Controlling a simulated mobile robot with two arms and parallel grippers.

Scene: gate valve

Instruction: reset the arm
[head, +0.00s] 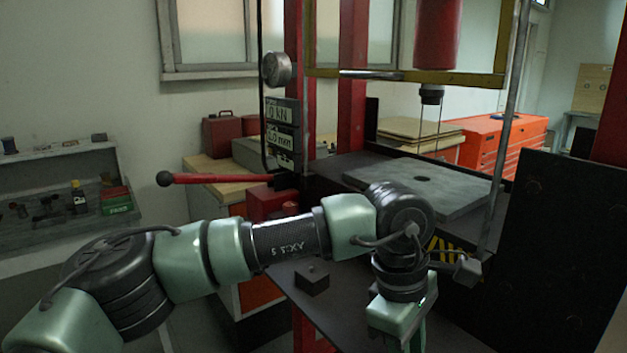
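My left arm (285,238) comes in from the left and reaches across the front of a hydraulic press to the right. Its wrist bends downward, so my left gripper (398,318) points down over the dark front plate (345,305) of the press. Its fingertips are cut off by the bottom edge, so I cannot tell whether it is open or what lies between the fingers. My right arm and gripper are not in view.
The press has red posts (352,80), a grey bed plate (425,178) and a red ram (437,35). A red lever (220,178) sticks out left. A small dark block (311,281) sits on the front plate. A dark panel (560,250) stands right.

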